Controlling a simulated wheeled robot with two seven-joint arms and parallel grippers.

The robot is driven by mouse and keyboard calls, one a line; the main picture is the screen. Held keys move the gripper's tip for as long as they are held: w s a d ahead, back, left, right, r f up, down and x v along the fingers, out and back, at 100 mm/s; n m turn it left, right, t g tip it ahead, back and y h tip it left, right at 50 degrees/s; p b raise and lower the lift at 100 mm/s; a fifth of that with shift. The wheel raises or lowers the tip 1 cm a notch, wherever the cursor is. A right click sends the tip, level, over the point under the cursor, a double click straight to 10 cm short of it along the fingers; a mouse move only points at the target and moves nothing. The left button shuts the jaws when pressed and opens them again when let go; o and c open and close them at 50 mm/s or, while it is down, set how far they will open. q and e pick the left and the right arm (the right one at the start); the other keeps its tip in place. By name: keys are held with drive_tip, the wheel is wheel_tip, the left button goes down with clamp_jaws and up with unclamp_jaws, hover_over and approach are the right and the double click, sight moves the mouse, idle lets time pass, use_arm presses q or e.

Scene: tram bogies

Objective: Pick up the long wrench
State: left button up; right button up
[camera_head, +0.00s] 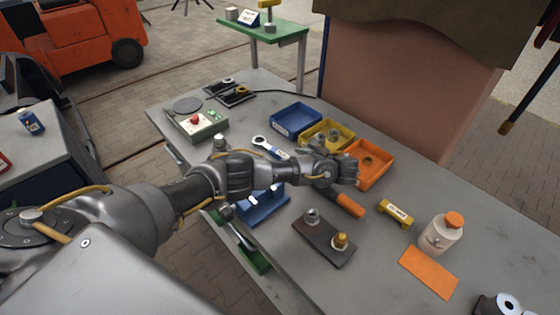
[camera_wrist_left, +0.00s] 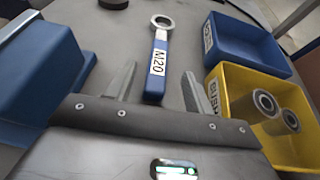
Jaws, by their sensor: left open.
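A long wrench with a ring head and a blue handle marked M20 (camera_head: 270,148) lies on the grey table. It also shows in the left wrist view (camera_wrist_left: 160,62), its ring pointing away. My left gripper (camera_wrist_left: 159,80) is open and empty. The near end of the handle lies ahead of the gap between its fingers, which appear apart from it. My right gripper is not in view.
Blue (camera_head: 296,119), yellow (camera_head: 327,134) and orange (camera_head: 371,168) bins stand behind and right of the wrench. A blue rack (camera_head: 264,207) stands in front. An orange-handled tool (camera_head: 350,205), a dark plate (camera_head: 324,242) and a bottle (camera_head: 441,234) are to the right.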

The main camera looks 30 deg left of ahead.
sight(280, 153)
use_arm(q)
drive_tip(key=b+x, duration=0.3)
drive_tip(key=shift+a+f+b, duration=0.1)
drive_tip(key=shift+f+b, duration=0.2)
drive_tip(key=shift+f, duration=0.05)
drive_tip(key=shift+w+a+f+p, duration=0.1)
drive_tip(key=shift+w+a+p, duration=0.1)
drive_tip(key=shift+a+p, duration=0.65)
drive_tip(key=shift+a, duration=0.1)
drive_tip(key=shift+c, duration=0.4)
clamp_jaws()
